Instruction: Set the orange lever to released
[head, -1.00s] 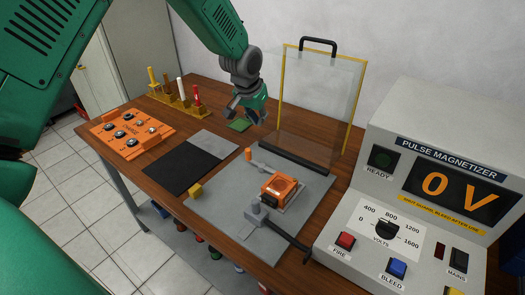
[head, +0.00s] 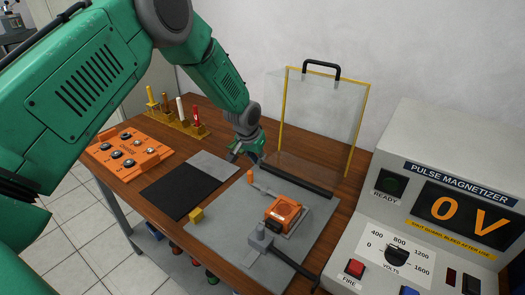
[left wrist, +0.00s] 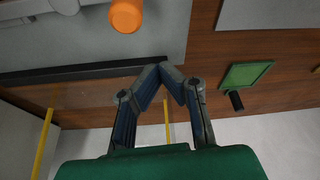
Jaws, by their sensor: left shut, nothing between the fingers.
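The orange lever shows as an upright orange knob (head: 250,176) on a grey arm at the far left part of the grey plate (head: 216,238). The knob also shows at the top of the left wrist view (left wrist: 127,14). My left gripper (head: 236,157) is just behind and above the knob, apart from it. In the left wrist view its fingers (left wrist: 172,72) meet at the tips with nothing between them. My right gripper is not in view.
A clear shield (head: 320,125) with a yellow frame stands close behind the plate. The pulse magnetizer (head: 425,185) stands at right, showing 0 V. A green paddle (left wrist: 247,75) lies beyond my gripper.

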